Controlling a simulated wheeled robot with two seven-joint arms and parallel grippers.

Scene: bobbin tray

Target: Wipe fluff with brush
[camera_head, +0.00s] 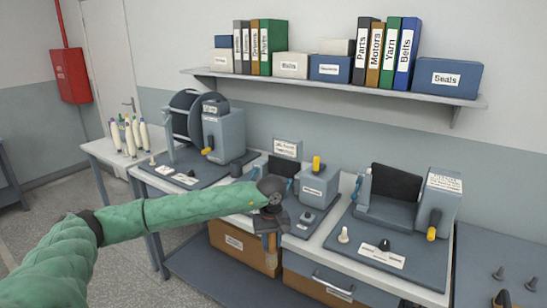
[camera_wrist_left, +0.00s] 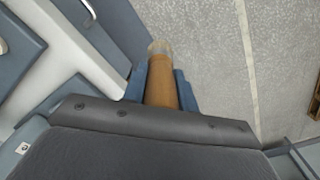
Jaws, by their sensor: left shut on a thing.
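My left arm in its green sleeve reaches in from the left in the head view, and my left gripper (camera_head: 270,240) hangs at the front edge of the workbench, by the middle machine. In the left wrist view my left gripper (camera_wrist_left: 160,85) is shut on the brush (camera_wrist_left: 162,92). The brush shows as a brown, rod-like handle with a pale, translucent end that points away over the grey floor. I cannot make out any fluff. My right gripper is not in view.
Winding machines stand along the bench: one with a large dark wheel (camera_head: 187,117), a middle one (camera_head: 318,186) with a yellow handle, and a right one (camera_head: 436,205). A brown crate (camera_head: 232,243) sits below the bench. A shelf (camera_head: 330,86) with binders and boxes is above.

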